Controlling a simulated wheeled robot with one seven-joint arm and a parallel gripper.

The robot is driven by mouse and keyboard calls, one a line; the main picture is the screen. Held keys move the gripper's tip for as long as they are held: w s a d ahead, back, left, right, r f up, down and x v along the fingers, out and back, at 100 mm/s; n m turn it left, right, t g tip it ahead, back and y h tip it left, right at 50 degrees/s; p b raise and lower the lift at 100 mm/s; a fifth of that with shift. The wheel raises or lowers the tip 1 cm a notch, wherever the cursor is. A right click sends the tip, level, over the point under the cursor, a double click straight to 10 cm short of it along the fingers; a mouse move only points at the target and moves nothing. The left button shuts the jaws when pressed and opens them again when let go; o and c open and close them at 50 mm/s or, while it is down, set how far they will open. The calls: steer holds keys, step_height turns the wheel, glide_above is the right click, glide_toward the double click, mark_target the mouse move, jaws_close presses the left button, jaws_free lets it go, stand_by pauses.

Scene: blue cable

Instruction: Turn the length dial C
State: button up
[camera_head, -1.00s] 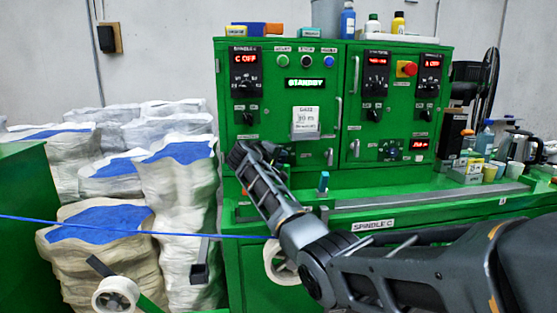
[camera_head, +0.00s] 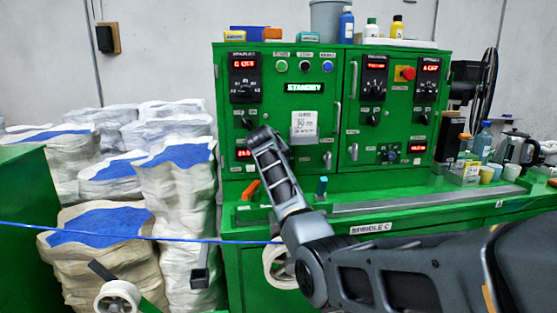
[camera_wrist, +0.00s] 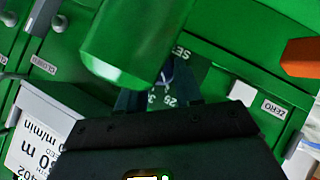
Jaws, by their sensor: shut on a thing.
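My gripper (camera_head: 265,142) is at the lower left of the green control cabinet (camera_head: 340,85), just left of a white card. Its end hides the length dial C in the head view. In the wrist view a small dial (camera_wrist: 166,76) sits between the dark fingers (camera_wrist: 160,98), with scale numbers such as 25 and 30 beside it. The fingers are shut on this dial, which is mostly hidden. A red display (camera_head: 244,154) lights up just left of my gripper. The ZERO label (camera_wrist: 272,108) is to the right in the wrist view.
The white card (camera_head: 305,124) hangs close to my gripper and also shows in the wrist view (camera_wrist: 38,130). An orange handle (camera_head: 250,189) stands below left. A blue cable (camera_head: 120,232) crosses low at the left. Stacked sacks (camera_head: 180,180) stand left of the cabinet.

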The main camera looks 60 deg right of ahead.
steer(key=shift+m+t+y, duration=0.4)
steer(key=shift+y, duration=0.1)
steer(key=shift+p, duration=0.3)
steer(key=o, duration=1)
steer(key=shift+s, duration=0.1)
steer(key=shift+r, duration=0.1)
steer(key=shift+b+v, duration=0.7)
steer(key=shift+v, duration=3.1)
